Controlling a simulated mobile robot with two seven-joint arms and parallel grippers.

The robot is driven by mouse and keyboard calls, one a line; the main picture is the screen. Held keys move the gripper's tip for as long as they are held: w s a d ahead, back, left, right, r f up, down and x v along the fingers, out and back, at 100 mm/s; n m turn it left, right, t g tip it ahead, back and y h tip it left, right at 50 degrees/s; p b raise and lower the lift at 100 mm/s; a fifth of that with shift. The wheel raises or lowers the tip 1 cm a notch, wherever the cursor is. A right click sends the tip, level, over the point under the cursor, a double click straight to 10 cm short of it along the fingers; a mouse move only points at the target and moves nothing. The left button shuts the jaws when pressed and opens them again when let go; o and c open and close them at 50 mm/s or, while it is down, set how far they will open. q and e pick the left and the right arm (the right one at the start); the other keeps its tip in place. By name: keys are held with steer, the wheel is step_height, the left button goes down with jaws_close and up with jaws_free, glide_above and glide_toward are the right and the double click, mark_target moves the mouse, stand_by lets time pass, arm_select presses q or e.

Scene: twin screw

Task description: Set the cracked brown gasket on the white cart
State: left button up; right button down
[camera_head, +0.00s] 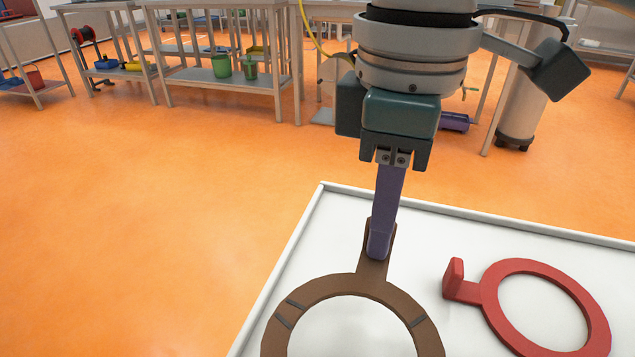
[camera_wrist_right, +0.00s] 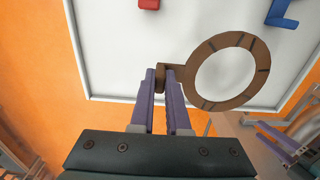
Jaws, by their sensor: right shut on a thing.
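The cracked brown gasket (camera_head: 374,287) is a flat ring with dark marks across it and an upright tab. My right gripper (camera_head: 379,245) is shut on that tab. In the right wrist view the gasket (camera_wrist_right: 193,78) reaches out to the right of my right gripper's fingers (camera_wrist_right: 162,80). The white cart (camera_head: 455,225) lies beneath the gasket, and the ring overlaps its rim in the wrist view. I cannot tell for sure whether the gasket touches the cart. What seem to be my left gripper's purple fingers (camera_wrist_right: 277,137) show at the lower right of the wrist view.
A red gasket (camera_head: 490,298) lies on the cart to the right of the brown one. Part of a blue piece (camera_wrist_right: 282,16) shows on the cart in the wrist view. Orange floor is open to the left. Shelving tables (camera_head: 215,80) stand behind.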

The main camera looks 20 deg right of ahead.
mark_target(376, 263)
step_height(376, 263, down, 5)
steer(key=shift+f+b, duration=0.2)
steer(key=shift+b, duration=0.5)
steer(key=c, duration=0.9)
jaws_free()
steer(key=shift+f, duration=0.1)
